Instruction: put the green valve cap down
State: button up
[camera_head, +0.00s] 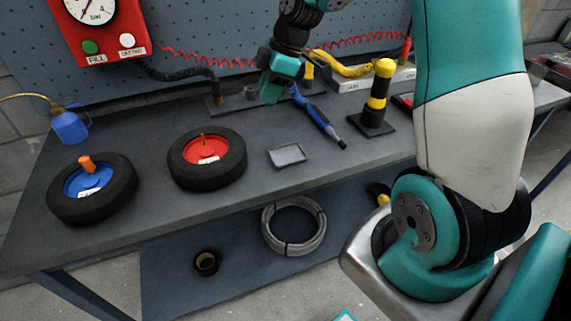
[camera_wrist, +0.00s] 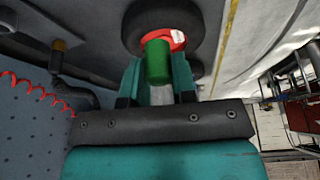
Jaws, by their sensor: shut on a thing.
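My gripper (camera_head: 271,92) hangs above the back of the workbench, right of the red-hubbed wheel (camera_head: 206,158). In the wrist view my gripper (camera_wrist: 157,75) is shut on the green valve cap (camera_wrist: 157,60), a green cylinder between the two teal fingers. The red-hubbed wheel also shows in the wrist view (camera_wrist: 163,13), beyond the cap, with a thin valve stem standing bare in the head view. A small shallow grey tray (camera_head: 288,155) lies empty on the bench, right of that wheel.
Bench space around the tray is clear.

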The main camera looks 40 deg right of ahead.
notch_tip(320, 180, up, 4)
jog(key=s+d+n+g+b, duration=0.1)
jog(key=s+d+n+g, duration=0.1)
jog(key=d+n, duration=0.15)
jog(key=n+p, duration=0.1)
send_near(282, 158)
jog(key=x, duration=0.6)
jog(key=shift+d, duration=0.1)
jog(key=shift+f, duration=0.1)
jog(key=o, duration=0.3)
jog(key=shift+o, duration=0.8)
